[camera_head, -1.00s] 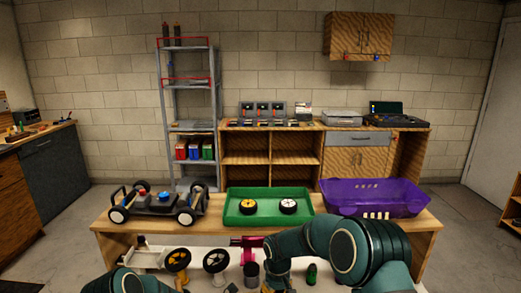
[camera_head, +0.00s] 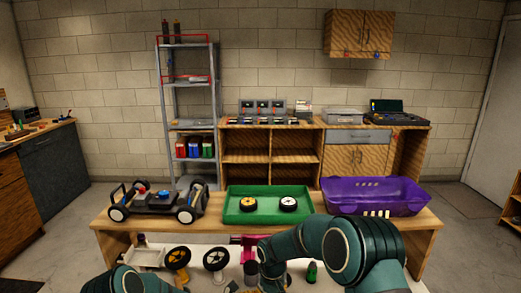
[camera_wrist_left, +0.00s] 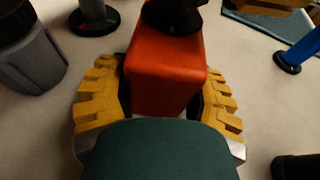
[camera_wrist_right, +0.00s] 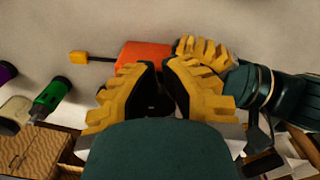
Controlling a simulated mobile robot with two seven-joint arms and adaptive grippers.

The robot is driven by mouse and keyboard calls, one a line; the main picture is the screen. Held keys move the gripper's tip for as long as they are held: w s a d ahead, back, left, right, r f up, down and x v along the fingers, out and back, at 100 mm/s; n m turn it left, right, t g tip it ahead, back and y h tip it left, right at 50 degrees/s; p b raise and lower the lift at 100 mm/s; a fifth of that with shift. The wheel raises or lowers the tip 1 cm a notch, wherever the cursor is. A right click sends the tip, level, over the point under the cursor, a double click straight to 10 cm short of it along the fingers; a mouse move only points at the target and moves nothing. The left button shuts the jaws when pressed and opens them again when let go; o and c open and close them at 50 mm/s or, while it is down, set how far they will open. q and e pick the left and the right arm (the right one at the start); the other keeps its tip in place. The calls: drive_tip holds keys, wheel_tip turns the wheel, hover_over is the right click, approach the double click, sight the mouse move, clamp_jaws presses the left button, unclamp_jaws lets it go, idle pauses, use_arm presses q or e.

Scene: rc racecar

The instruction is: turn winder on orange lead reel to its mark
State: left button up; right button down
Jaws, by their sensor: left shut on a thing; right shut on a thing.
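The orange lead reel (camera_wrist_left: 165,75) is a boxy orange-red body standing on the pale tabletop. My left gripper (camera_wrist_left: 163,88) is shut on it, its yellow fingers on either side of the body. The reel's black winder (camera_wrist_left: 172,14) sits on top at the upper edge of the left wrist view. In the right wrist view the reel (camera_wrist_right: 145,54) shows behind my right gripper (camera_wrist_right: 160,78), which is shut on the dark winder (camera_wrist_right: 152,100). The fingers hide most of the winder, and I cannot make out its mark. In the head view my arms hide the reel.
A yellow-ended lead (camera_wrist_right: 80,57) lies beside the reel. A grey cup (camera_wrist_left: 32,62) and a green bottle-like item (camera_wrist_right: 50,94) stand close by. Wheels on stands (camera_head: 215,260), a green tray (camera_head: 268,217) and a purple basket (camera_head: 350,205) lie beyond.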

drive_tip(key=shift+a+r, duration=0.15)
drive_tip(key=shift+a, duration=0.35)
drive_tip(key=shift+r, duration=0.1)
drive_tip(key=r, duration=0.5)
drive_tip(key=shift+s+r, duration=0.4)
idle(0.4)
